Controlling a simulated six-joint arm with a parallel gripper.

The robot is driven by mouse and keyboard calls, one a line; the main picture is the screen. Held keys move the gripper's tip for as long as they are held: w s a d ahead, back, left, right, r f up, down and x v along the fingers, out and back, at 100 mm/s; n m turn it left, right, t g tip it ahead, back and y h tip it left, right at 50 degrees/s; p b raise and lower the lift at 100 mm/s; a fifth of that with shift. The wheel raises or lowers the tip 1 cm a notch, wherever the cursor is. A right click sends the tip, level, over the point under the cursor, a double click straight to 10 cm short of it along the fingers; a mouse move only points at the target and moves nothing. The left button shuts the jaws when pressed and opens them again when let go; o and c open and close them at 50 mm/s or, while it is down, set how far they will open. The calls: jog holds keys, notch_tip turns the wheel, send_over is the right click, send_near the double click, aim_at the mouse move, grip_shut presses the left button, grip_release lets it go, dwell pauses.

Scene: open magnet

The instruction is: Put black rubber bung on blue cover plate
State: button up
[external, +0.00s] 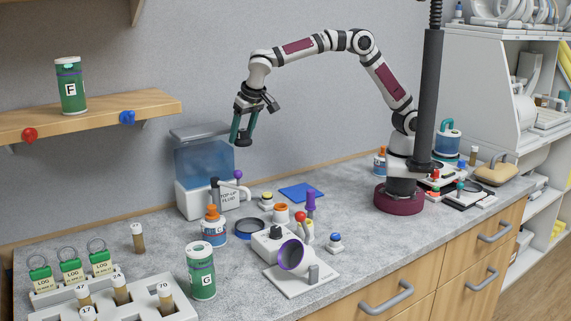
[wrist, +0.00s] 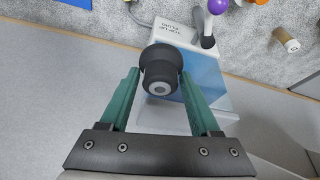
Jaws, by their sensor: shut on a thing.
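My gripper (external: 243,132) is shut on the black rubber bung (external: 243,141) and holds it high above the counter, near the clear blue tank. In the wrist view the bung (wrist: 161,72) sits between the green fingers, its narrower end with a pale centre facing the camera. The blue cover plate (external: 301,192) lies flat on the grey counter, below and to the right of my gripper in the external view. Nothing rests on the plate.
A black ring dish (external: 249,228), small pots and a purple-rimmed magnifier-like stand (external: 293,256) crowd the front. A wooden shelf (external: 100,115) is at left.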

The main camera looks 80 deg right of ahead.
jog(key=s+d+m+g+h, duration=0.1)
jog(key=s+d+m+g, duration=0.15)
jog(key=d+m, duration=0.4)
jog(key=s+d+m+g+h, duration=0.1)
jog(key=s+d+m, duration=0.25)
jog(key=d, duration=0.65)
jog(key=s+d+m+g+y, duration=0.1)
jog(key=s+d+m+g, duration=0.3)
jog(key=s+d+m, duration=1)
jog(key=n, duration=0.4)
send_over(302, 192)
jog(key=shift+t, duration=0.25)
jog(key=f, duration=1.8)
jog(key=shift+s+d+f, duration=0.1)
jog(key=shift+s+d, duration=0.05)
jog(key=shift+d, duration=0.25)
jog(key=shift+w+a+f, duration=0.1)
jog(key=shift+a+f, duration=0.05)
jog(key=shift+f, duration=0.95)
jog(key=shift+w+a+f, duration=0.1)
jog(key=shift+f, duration=1)
jog(key=shift+f, duration=0.1)
